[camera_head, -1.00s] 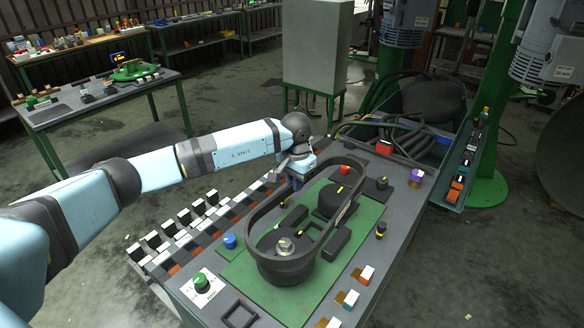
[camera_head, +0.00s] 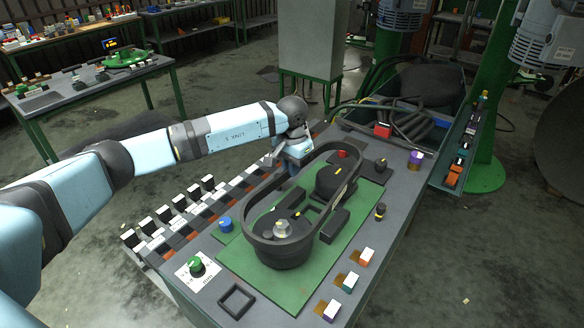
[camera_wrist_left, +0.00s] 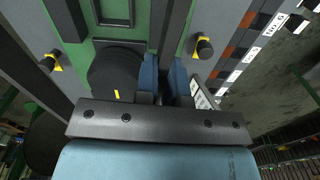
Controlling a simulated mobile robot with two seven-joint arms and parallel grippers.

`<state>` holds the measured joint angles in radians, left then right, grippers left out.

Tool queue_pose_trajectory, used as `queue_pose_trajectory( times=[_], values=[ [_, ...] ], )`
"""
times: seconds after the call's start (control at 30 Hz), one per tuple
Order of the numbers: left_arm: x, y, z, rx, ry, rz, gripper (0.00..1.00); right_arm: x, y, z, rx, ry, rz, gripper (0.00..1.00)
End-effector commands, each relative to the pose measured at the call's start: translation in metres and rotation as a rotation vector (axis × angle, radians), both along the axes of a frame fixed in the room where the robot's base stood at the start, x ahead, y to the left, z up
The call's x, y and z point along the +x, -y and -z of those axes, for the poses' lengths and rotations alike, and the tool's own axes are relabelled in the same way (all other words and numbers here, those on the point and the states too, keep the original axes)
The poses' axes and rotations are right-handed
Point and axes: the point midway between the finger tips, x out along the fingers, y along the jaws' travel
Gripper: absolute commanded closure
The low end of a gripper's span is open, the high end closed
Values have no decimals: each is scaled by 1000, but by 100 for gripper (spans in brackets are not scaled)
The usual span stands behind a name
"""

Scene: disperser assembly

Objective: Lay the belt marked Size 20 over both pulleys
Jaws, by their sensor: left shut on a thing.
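The belt (camera_head: 270,194) is a large dark oval loop with a small light mark on its right side. I cannot read its size. Its near end surrounds the near pulley (camera_head: 283,230), which has a grey hub with a yellow mark. Its far end passes around or above the far black pulley (camera_head: 334,181); I cannot tell whether it is seated. My left gripper (camera_head: 293,161) is shut on the belt's left side. In the left wrist view its blue fingers (camera_wrist_left: 165,78) pinch a dark strip of belt beside the far pulley (camera_wrist_left: 115,70). My right gripper is not in view.
The pulleys stand on a green plate (camera_head: 262,282) on the grey table. A blue knob (camera_head: 225,224), a green knob (camera_head: 196,265) and a square frame (camera_head: 236,300) are at the near left. Rows of small blocks line the left edge. Several coloured blocks (camera_head: 366,257) stand right.

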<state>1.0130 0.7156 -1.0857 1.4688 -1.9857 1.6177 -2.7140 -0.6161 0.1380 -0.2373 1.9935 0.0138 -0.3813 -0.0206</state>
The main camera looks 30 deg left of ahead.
Motion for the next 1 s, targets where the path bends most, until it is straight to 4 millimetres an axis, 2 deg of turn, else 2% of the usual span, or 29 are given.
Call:
queue_pose_trajectory(
  times=[0.03,0.4,1.0],
  values=[
    [0,0,7,0,2,0,100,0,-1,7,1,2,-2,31],
    [0,0,37,0,1,-1,100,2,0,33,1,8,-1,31],
    [0,0,79,0,2,-1,100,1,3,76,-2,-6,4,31]
  ],
)
